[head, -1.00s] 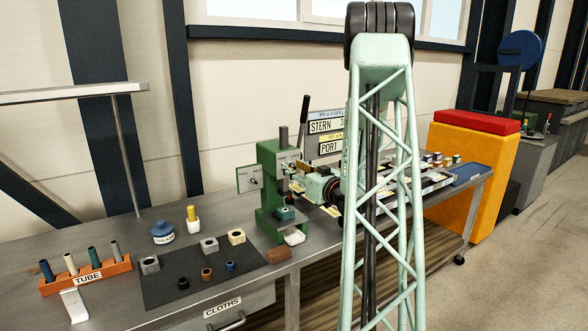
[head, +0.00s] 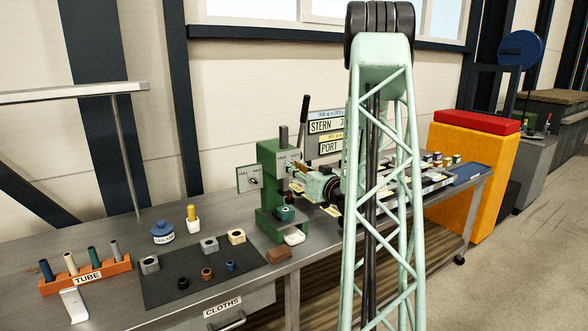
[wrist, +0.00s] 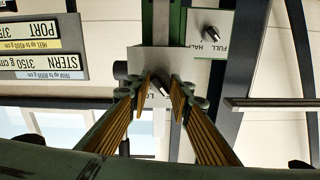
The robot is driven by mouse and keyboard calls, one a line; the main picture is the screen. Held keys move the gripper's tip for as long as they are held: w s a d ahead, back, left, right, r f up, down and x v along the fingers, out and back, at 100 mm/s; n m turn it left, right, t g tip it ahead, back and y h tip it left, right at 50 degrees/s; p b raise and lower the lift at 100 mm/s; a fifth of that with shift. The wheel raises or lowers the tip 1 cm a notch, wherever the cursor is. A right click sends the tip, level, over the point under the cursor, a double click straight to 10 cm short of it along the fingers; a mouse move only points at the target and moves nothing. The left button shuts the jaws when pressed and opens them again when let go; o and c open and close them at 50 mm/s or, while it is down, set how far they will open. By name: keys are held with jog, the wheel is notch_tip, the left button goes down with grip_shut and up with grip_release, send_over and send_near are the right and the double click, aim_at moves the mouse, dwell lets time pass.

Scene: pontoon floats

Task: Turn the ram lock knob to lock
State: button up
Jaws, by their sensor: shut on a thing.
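The green press (head: 268,190) stands on the bench left of my arm. A pale plate on its upper front carries the ram lock knob (wrist: 160,87), a small dark and light bar knob. In the wrist view, which is upside down, the knob lies slanted across the plate (wrist: 148,62). My gripper (wrist: 161,82) has its two ribbed tan fingers on either side of the knob, shut on it. The plate's lettering is partly hidden by the fingers and knob. In the head view my gripper (head: 298,180) reaches the press from the right, and the knob is too small to make out.
A second knob (wrist: 211,32) sits on a FULL/HALF plate (head: 243,181) beside the press. A black lever (head: 304,112) rises behind it. STERN and PORT signs (head: 326,127) stand behind. A dark mat (head: 165,287) with several small blocks and rings lies to the left.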

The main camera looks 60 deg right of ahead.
jog(key=shift+m+p, duration=2)
jog(key=shift+m, duration=6.5)
jog(key=o, duration=0.8)
jog(key=shift+o, duration=0.2)
jog(key=shift+s, duration=0.1)
jog(key=v, duration=1.1)
jog(key=shift+s+a, duration=0.2)
jog(key=shift+s, duration=0.15)
